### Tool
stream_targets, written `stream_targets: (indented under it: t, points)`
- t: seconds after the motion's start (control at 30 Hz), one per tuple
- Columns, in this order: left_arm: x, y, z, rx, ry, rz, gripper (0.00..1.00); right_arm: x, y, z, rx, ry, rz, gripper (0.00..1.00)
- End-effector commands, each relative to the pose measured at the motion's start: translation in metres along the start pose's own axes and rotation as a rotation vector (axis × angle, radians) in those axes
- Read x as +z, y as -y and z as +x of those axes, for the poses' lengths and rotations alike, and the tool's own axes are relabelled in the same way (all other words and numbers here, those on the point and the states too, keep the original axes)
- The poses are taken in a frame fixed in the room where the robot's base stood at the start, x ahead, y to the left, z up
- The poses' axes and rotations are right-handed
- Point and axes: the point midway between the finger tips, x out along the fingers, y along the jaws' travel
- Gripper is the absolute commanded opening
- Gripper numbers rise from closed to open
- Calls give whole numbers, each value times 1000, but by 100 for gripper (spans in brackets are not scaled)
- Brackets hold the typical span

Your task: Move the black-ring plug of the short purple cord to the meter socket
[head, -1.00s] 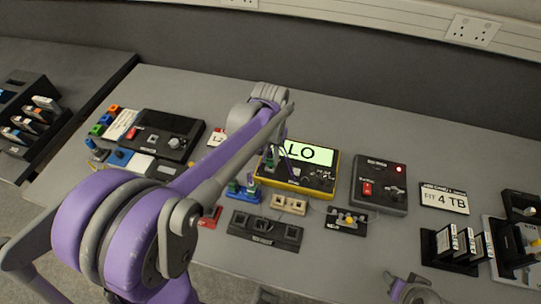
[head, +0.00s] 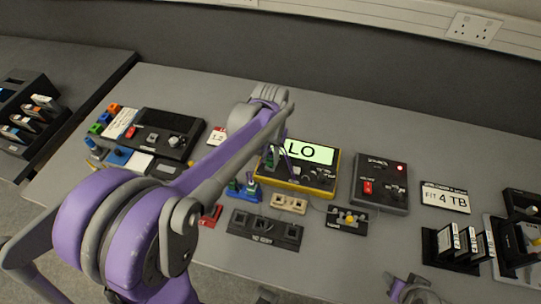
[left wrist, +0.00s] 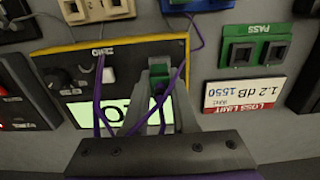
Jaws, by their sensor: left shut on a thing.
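The meter (head: 325,180) is a yellow-edged dark box whose lit screen reads LO; the left wrist view shows it upside down (left wrist: 62,82). My left gripper (left wrist: 160,75) is over the meter's edge in that view, shut on a plug (left wrist: 159,91) that shows green between the fingers. A purple cord (left wrist: 181,70) runs beside the fingers; the plug's ring is hidden. Another purple cord (left wrist: 98,85) stands at the meter's face. In the head view my forearm hides most of the left gripper. My right gripper (head: 408,291) is at the bottom edge, its jaws unclear.
A blue block (head: 243,194) with upright plugs stands left of the meter's front. A beige block (head: 289,204) and a black strip (head: 264,229) lie in front. A dark box with a red switch (head: 381,183) stands to the right.

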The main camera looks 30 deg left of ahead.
Motion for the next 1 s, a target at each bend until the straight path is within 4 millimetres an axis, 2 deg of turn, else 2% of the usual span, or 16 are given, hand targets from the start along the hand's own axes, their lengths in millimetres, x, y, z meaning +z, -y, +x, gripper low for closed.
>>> stream_targets:
  t: [1.0]
  points:
    - [0,0,8,0,0,0,0,4,0,5,0,3,0,50]
